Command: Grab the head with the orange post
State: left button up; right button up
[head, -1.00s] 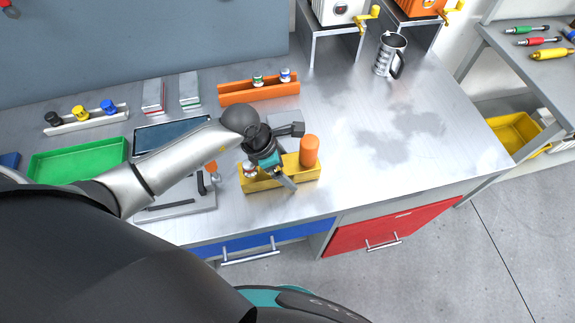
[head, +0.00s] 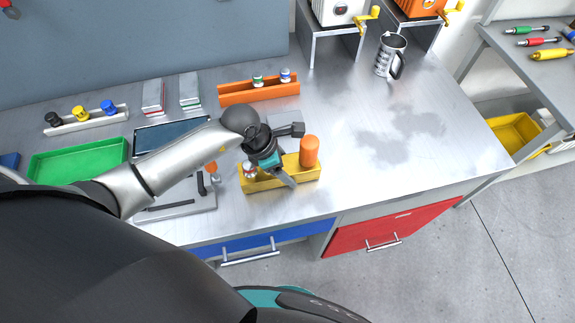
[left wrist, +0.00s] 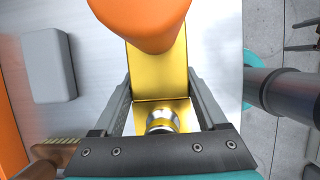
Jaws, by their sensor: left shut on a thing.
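The orange post (head: 309,151) stands upright at the right end of a yellow holder (head: 303,174) near the table's front edge. A small silver and red piece (head: 250,171) sits at the holder's left end. My left gripper (head: 285,178) is over the middle of the holder, its fingers pointing down. In the left wrist view, the fingers (left wrist: 163,76) lie along both sides of the yellow holder (left wrist: 160,70) and are shut on it. The orange post (left wrist: 147,22) rises just beyond the fingertips, and a silver piece (left wrist: 161,121) shows between the fingers. My right gripper is not in view.
An orange rack (head: 258,93) with small pieces stands behind. A grey block (head: 284,116) is close behind the holder. A green tray (head: 78,160) is at left, a metal mug (head: 390,54) at back right. The table right of the post is clear.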

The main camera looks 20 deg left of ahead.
pick_arm(q)
grip_shut()
jog(key=shift+w+r, duration=0.15)
